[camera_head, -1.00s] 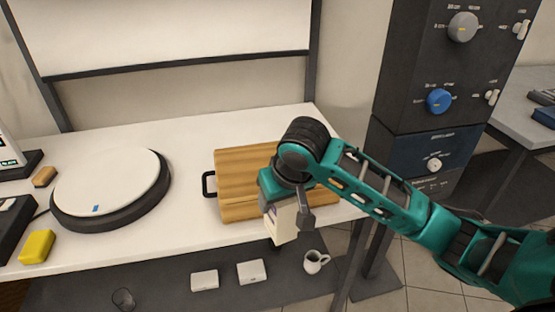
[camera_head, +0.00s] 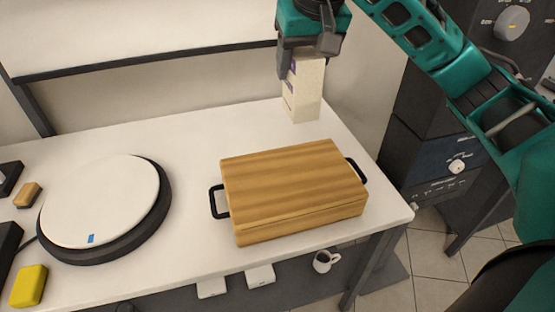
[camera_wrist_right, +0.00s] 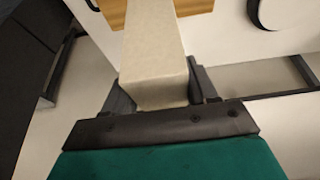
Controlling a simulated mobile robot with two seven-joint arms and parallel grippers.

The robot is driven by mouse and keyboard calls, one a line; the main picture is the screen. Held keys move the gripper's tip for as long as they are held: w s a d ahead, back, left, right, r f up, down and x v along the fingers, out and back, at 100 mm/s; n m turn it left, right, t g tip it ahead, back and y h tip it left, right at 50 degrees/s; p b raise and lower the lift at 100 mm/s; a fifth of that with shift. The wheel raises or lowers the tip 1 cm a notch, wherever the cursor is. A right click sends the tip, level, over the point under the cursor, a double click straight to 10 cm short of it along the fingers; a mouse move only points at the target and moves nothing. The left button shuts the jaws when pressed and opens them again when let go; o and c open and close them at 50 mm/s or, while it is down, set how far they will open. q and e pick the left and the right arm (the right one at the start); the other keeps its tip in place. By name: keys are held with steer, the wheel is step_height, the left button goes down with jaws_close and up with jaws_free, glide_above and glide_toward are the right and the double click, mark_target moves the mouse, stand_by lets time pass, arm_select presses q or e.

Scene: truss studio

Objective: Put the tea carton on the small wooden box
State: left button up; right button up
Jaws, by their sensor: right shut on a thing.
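The tea carton (camera_head: 305,90) is a tall cream box with a purple mark, hanging upright below my right gripper (camera_head: 312,52). My right gripper is shut on its upper end. In the head view the carton shows above and behind the wooden box; whether its bottom touches the table I cannot tell. The right wrist view shows the carton (camera_wrist_right: 155,45) between the fingers (camera_wrist_right: 160,98). The small wooden box (camera_head: 295,180) has black side handles and a bare striped lid, and sits at the table's right part. Part of it shows in the wrist view (camera_wrist_right: 110,12). My left gripper is out of view.
A round white turntable (camera_head: 100,200) with a black base stands left on the white table (camera_head: 200,137). A yellow block (camera_head: 29,286) and a small wooden-topped block (camera_head: 28,195) lie at far left. A mug (camera_head: 325,261) is below the table. A dark cabinet (camera_head: 430,115) stands right.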

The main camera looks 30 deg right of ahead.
steer(key=shift+w+f, duration=0.15)
steer(key=shift+w, duration=0.2)
steer(key=f+b, duration=0.1)
steer(key=f, duration=0.8)
steer(key=f+b, duration=0.2)
steer(key=f, duration=0.8)
steer(key=shift+s+f, duration=0.2)
steer(key=shift+f, duration=0.1)
steer(key=shift+f, duration=0.1)
steer(key=o, duration=1)
steer(key=shift+o, duration=0.4)
